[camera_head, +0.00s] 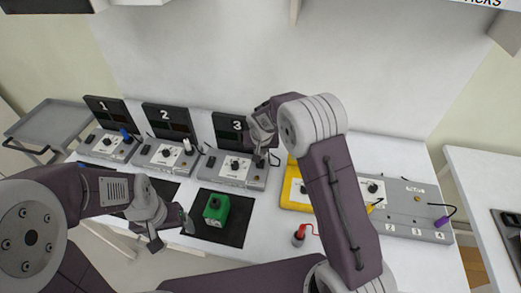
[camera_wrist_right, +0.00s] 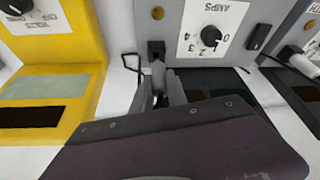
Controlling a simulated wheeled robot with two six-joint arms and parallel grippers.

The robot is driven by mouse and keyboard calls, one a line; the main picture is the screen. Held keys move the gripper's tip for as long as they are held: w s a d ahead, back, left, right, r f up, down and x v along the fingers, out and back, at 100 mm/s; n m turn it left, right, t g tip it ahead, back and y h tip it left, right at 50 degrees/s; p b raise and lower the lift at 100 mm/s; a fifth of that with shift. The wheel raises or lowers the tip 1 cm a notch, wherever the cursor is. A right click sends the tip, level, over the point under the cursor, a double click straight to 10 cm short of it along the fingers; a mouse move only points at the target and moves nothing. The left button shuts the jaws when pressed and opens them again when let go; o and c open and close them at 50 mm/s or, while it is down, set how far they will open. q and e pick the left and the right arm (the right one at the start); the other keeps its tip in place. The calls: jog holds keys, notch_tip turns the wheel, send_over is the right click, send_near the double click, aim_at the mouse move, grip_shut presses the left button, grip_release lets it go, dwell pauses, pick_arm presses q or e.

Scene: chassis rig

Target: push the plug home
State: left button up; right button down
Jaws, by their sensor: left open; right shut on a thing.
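My right gripper (camera_wrist_right: 165,95) is shut on a light grey plug (camera_wrist_right: 158,74), seen in the right wrist view. A black part shows at the plug's far end, against the grey panel of station 3 (camera_wrist_right: 205,55). How deep the plug sits cannot be told. A black cable loops out beside it. In the head view, my right gripper (camera_head: 261,146) is over the right side of station 3 (camera_head: 232,174), largely hiding the plug. My left gripper (camera_head: 169,232) is open and empty, left of a green box (camera_head: 216,209).
Station 1 (camera_head: 107,149) with a blue plug and station 2 (camera_head: 165,157) with a white plug stand to the left. A yellow unit (camera_head: 294,195), a red plug (camera_head: 298,238) and a grey panel with a purple plug (camera_head: 441,222) are to the right. Black mats lie in front.

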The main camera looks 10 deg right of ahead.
jog(key=shift+b, duration=0.3)
dwell(1.1)
jog(key=shift+f+b, duration=1.4)
jog(key=shift+f, duration=0.1)
jog(key=c, duration=1.2)
grip_release()
jog(key=shift+c, duration=0.2)
jog(key=v, duration=0.9)
jog(key=shift+b, duration=0.3)
jog(key=shift+r, duration=0.1)
